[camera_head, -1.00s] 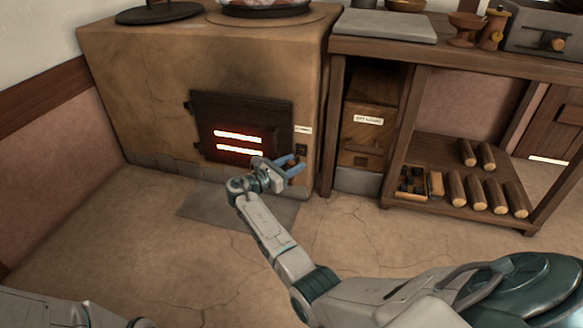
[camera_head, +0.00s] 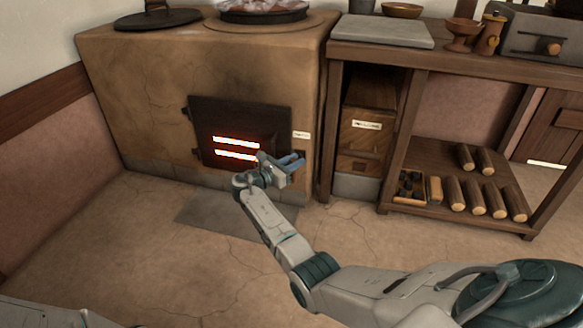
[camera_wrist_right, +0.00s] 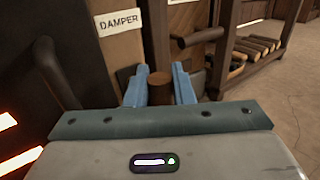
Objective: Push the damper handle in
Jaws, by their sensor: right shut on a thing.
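The damper handle (camera_wrist_right: 160,88) is a short brown knob beside the stove's firebox door, below a white label reading DAMPER (camera_wrist_right: 119,20). In the head view the label (camera_head: 301,135) shows on the stove front, and the handle is hidden behind my right gripper (camera_head: 296,160). The blue fingers of my right gripper (camera_wrist_right: 160,86) are on either side of the knob and shut on it. How far the handle stands out from the stove front is hard to tell. My left gripper is not in view.
The firebox door (camera_head: 240,133) with glowing slots is just left of my right gripper. A wooden bench (camera_head: 340,110) with a drawer and a shelf of several logs (camera_head: 477,195) stands to the right. The floor (camera_head: 340,245) in front is mostly clear.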

